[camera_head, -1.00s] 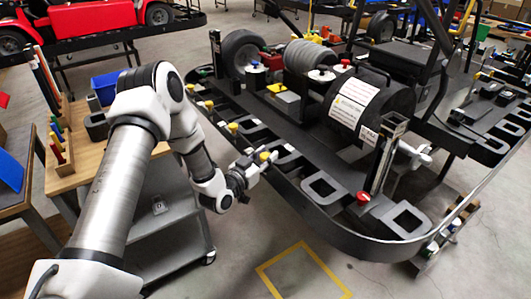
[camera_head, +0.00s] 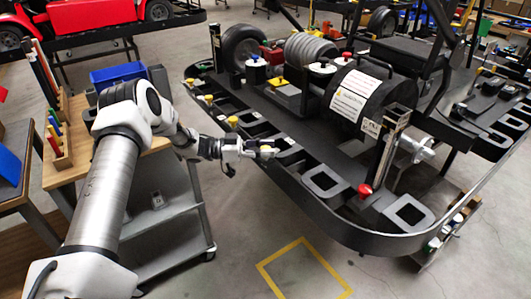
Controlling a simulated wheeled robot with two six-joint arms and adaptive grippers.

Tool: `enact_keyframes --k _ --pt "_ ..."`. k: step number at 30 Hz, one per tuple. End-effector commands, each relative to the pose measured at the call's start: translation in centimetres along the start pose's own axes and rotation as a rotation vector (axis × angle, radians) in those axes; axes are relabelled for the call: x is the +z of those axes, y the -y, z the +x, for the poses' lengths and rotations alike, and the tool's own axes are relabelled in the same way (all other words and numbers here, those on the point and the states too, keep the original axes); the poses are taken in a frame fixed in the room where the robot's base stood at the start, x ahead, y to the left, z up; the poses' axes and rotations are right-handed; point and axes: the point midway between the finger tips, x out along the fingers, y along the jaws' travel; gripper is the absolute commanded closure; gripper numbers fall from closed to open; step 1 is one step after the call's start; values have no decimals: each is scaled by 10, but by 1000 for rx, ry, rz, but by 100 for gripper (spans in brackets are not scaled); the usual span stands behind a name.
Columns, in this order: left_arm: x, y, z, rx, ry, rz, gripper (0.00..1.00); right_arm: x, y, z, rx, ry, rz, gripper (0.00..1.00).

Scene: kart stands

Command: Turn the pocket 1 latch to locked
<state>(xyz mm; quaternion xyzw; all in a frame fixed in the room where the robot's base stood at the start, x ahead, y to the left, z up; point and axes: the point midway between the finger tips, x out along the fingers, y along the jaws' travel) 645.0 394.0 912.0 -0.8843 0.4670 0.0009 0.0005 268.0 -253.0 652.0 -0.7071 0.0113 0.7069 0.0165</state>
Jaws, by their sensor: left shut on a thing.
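The black kart frame (camera_head: 318,207) has a row of pockets along its near edge. Yellow-topped knobs stand along this edge, among them one knob (camera_head: 233,121) left of my gripper and another knob (camera_head: 208,98) further back. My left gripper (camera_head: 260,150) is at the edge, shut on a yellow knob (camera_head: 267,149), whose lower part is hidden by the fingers. I cannot read any pocket number or tell whether this latch is locked. My right gripper is not in view.
A red knob (camera_head: 365,190) stands near the frame's front corner. A grey cart (camera_head: 160,215) and a wooden bench with a blue bin (camera_head: 118,75) stand at the left. The floor inside the yellow square (camera_head: 303,270) is clear.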

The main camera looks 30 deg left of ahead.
Motion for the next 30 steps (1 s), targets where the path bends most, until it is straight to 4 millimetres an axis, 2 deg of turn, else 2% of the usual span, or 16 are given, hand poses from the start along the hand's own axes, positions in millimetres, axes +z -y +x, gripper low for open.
enact_keyframes --k 1,9,28,29,30 --pt "5 1 0 32 2 4 100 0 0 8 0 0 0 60" --pt "3 0 1 172 1 1 100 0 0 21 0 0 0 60" --pt "0 0 1 222 -2 0 100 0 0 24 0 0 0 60" --pt "0 0 1 222 -2 0 56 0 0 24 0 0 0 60" --pt "0 0 1 222 -2 1 42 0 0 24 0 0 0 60"
